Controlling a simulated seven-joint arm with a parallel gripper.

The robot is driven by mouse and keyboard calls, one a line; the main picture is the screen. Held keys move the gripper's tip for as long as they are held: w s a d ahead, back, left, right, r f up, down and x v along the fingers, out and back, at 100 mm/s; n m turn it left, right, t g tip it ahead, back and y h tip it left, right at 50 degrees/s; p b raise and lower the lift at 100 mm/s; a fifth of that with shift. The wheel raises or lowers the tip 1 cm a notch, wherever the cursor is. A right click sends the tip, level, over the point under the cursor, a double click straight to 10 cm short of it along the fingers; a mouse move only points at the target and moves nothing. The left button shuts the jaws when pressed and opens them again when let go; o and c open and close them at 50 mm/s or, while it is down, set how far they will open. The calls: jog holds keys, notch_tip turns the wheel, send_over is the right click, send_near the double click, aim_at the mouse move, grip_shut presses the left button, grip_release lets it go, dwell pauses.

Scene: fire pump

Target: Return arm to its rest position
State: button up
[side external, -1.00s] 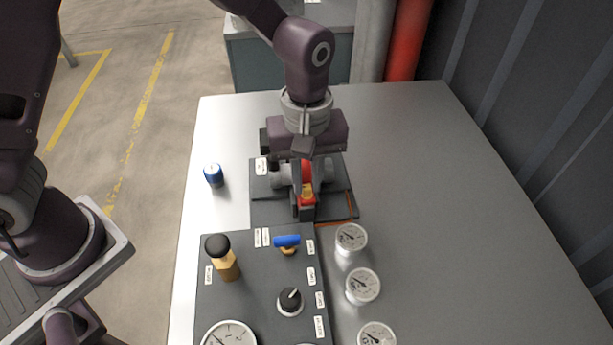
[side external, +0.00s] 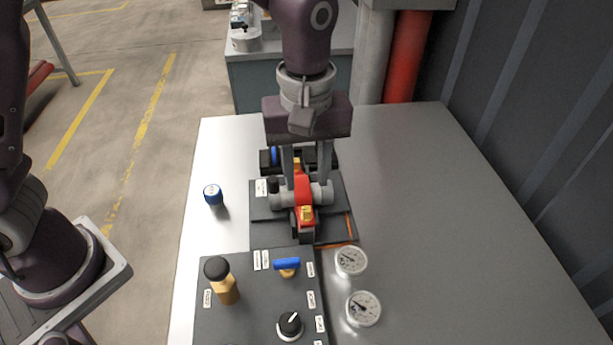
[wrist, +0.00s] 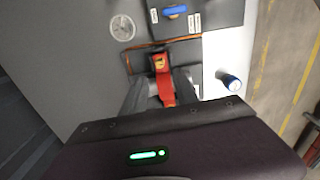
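My gripper (side external: 307,172) is above a red lever (side external: 302,190) on a grey pipe fitting (side external: 280,196), with its fingers pointing down. The fingers are spread apart, with the lever between them and a gap visible, so it holds nothing. In the wrist view my gripper (wrist: 162,92) shows its two fingers on either side of the red lever (wrist: 168,92). The lever's end carries a yellow label. My arm is still extended over the table (side external: 420,180).
A dark panel (side external: 245,320) at the front carries a brass fitting with black cap (side external: 222,280), a blue-handled valve (side external: 287,265) and a black knob (side external: 290,325). Gauges (side external: 351,262) stand to its right. A blue cap (side external: 213,194) is at left. The table's right side is clear.

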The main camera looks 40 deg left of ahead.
jog(key=s+a+r+m+t+h, duration=0.25)
jog(key=s+a+r+m, duration=0.25)
jog(key=s+a+r, duration=0.55)
jog(key=s+a+m+t+y, duration=0.2)
jog(key=s+a+m+t, duration=0.1)
jog(key=s, duration=0.5)
jog(key=shift+a+r+m, duration=0.35)
jog(key=shift+a+m, duration=0.45)
jog(key=shift+a, duration=0.45)
